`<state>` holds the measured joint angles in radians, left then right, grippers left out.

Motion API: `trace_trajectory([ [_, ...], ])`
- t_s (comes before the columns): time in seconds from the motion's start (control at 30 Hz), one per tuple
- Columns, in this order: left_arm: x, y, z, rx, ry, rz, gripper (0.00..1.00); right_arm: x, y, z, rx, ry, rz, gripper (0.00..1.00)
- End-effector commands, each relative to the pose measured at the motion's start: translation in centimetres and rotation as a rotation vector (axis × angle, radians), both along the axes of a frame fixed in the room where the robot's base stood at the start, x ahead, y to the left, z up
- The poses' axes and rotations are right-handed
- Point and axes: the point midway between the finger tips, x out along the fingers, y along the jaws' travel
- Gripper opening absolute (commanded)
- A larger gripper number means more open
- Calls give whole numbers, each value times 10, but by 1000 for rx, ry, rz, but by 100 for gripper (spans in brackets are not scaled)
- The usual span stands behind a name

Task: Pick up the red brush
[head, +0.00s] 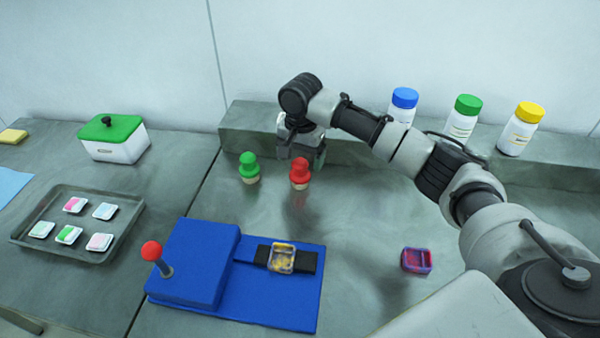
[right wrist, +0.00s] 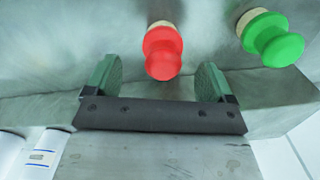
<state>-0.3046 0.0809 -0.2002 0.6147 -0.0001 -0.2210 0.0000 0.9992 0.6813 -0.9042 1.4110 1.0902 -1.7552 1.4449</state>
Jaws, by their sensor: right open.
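The red brush (head: 299,172) stands upright on the grey bench, with a red knobbed handle and a pale base. My right gripper (head: 302,152) is above and just behind it, open and empty. In the right wrist view the red brush (right wrist: 162,52) shows ahead of the gap between the two green fingers (right wrist: 157,80), roughly centred, and I cannot tell whether its top is between them. A similar green brush (head: 249,168) stands to the left; it also shows in the right wrist view (right wrist: 270,38). My left gripper is not in view.
A raised ledge (head: 245,118) runs behind the brushes, bearing bottles with blue (head: 404,97), green (head: 467,104) and yellow (head: 529,112) caps. In front are a blue device (head: 200,262) with a red-knobbed lever and a pink container (head: 416,261). A tray (head: 120,250) and green-lidded box (head: 113,150) stand left.

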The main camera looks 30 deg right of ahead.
Motion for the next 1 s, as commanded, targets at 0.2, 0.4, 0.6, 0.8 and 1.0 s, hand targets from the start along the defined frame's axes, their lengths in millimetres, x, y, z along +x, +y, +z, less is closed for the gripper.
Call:
trace_trajectory([
  [0.2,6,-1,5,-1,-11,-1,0,0,2,-22,-1,3,0,84],
  [0.4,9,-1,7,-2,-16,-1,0,0,3,-50,-1,1,0,84],
  [0.6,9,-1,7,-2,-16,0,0,1,3,-55,0,-2,1,84],
  [0.8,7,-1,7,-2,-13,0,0,1,3,-55,0,-1,1,71],
  [1.0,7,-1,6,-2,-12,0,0,1,3,-55,0,-1,1,40],
])
